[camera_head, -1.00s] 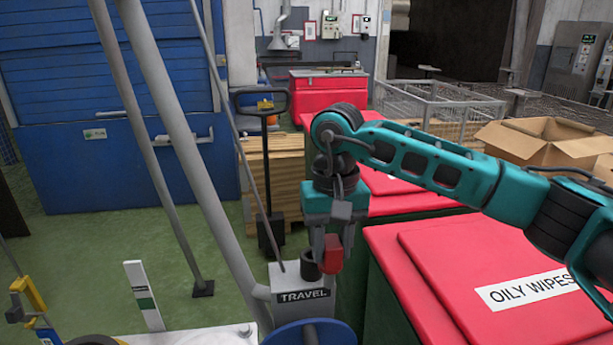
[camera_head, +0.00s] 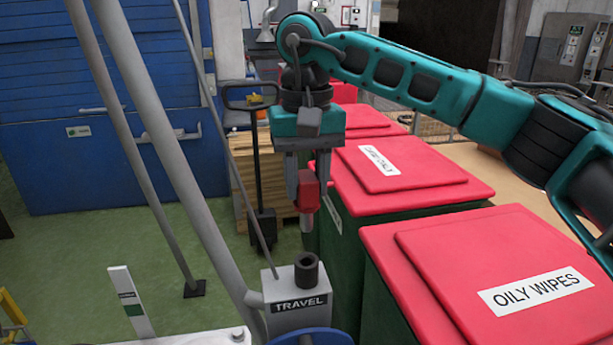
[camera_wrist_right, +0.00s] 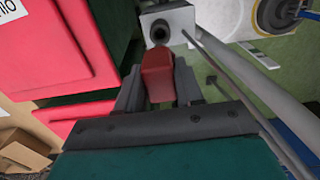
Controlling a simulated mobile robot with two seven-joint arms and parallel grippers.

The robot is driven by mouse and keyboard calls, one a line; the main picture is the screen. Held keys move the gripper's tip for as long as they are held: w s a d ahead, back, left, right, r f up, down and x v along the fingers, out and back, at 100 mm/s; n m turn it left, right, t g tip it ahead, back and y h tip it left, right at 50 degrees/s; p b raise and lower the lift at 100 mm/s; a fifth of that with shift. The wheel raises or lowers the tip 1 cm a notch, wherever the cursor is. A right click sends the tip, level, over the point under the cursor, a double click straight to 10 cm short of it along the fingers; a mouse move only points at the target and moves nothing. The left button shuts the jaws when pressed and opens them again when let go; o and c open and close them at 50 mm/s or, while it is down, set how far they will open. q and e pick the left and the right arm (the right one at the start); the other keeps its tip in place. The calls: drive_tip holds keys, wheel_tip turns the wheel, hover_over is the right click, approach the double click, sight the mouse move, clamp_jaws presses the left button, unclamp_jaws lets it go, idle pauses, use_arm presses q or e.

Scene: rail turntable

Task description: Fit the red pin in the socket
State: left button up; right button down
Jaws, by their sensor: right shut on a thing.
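The red pin (camera_head: 307,192) has a red block on top and a grey shank pointing down. My right gripper (camera_head: 308,180) is shut on its red block and holds it upright in the air. The socket (camera_head: 306,268) is a black ring on top of the grey box marked TRAVEL (camera_head: 300,301). The pin's lower end is above the socket and apart from it. In the right wrist view the red pin (camera_wrist_right: 158,72) sits between the fingers, with the black socket (camera_wrist_right: 160,31) beyond it. My left gripper is not in view.
Red-lidded bins, one labelled OILY WIPES (camera_head: 535,290), stand close to the right of the box. Grey slanted poles (camera_head: 165,140) rise at the left. A pallet truck handle (camera_head: 252,105) stands behind. Green floor (camera_head: 80,235) is open at the left.

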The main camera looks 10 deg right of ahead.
sight(306, 230)
drive_tip(key=shift+f+b, duration=1.3)
drive_tip(key=shift+f, duration=1.35)
drive_tip(key=shift+p, duration=0.3)
drive_tip(key=shift+f, duration=0.1)
drive_tip(key=shift+f+b, duration=0.95)
drive_tip(key=shift+f, duration=0.4)
drive_tip(key=shift+f+b, duration=0.85)
drive_tip(key=shift+f, duration=0.5)
